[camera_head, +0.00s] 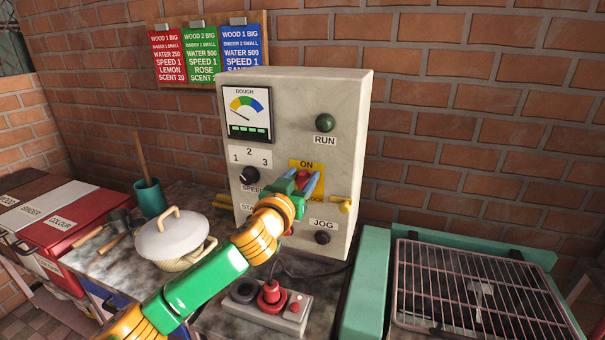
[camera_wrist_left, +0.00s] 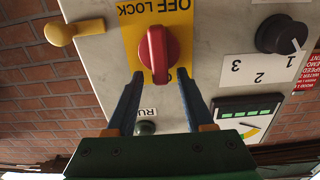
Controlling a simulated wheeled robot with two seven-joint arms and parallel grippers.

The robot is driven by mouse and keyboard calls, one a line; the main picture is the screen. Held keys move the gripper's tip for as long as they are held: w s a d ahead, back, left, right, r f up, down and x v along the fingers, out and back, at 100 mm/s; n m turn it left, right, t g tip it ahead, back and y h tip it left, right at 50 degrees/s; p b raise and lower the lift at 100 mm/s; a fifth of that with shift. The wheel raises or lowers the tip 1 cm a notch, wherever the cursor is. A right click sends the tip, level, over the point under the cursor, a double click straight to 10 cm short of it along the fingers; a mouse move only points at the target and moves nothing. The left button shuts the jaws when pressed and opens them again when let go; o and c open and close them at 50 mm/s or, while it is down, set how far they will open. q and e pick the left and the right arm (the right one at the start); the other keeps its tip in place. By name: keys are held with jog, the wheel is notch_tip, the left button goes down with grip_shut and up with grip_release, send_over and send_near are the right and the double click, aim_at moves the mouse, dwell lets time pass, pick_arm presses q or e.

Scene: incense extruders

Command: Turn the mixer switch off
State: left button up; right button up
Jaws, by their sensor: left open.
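The mixer switch is a red rotary knob (camera_head: 302,180) on a yellow plate marked ON, on the front of a grey control box (camera_head: 285,120). In the left wrist view, which is upside down, the red knob (camera_wrist_left: 157,52) stands lengthwise on the yellow plate (camera_wrist_left: 185,30), near the words OFF and LOCK. My left gripper (camera_head: 305,184) is open in front of the box. In the wrist view its two blue fingertips (camera_wrist_left: 160,74) are on either side of the knob's near end; contact cannot be told. My left wrist hides part of the panel's lower half. My right gripper is not in view.
The box also carries a speed knob (camera_head: 249,175), a green RUN lamp (camera_head: 324,122), a JOG button (camera_head: 322,237) and a yellow side handle (camera_head: 346,205). A lidded pot (camera_head: 171,236), a red-button pedestal (camera_head: 270,296) and a wire rack (camera_head: 480,285) stand around it.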

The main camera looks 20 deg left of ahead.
pick_arm(q)
jog(key=shift+s+a, duration=0.1)
jog(key=shift+a, duration=0.05)
jog(key=shift+c, duration=0.7)
jog(key=shift+r, duration=0.1)
grip_shut()
jog(key=shift+n, duration=0.3)
jog(key=n, duration=0.2)
jog(key=a+n, duration=0.1)
jog(key=n, duration=0.1)
jog(key=n+b, duration=0.1)
jog(key=n, duration=0.1)
jog(key=shift+a+f, duration=0.25)
jog(key=shift+f, duration=0.05)
jog(key=shift+a+f+n+p, duration=0.3)
jog(key=shift+n+p, duration=0.6)
jog(key=shift+n, duration=0.95)
jog(key=shift+a+f+n+p, duration=0.1)
jog(key=shift+f+n+p, duration=0.3)
jog(key=shift+n+p, duration=1.05)
jog(key=shift+a+f+n+p, duration=0.2)
jog(key=shift+f+n+p, duration=0.2)
jog(key=shift+n, duration=1.9)
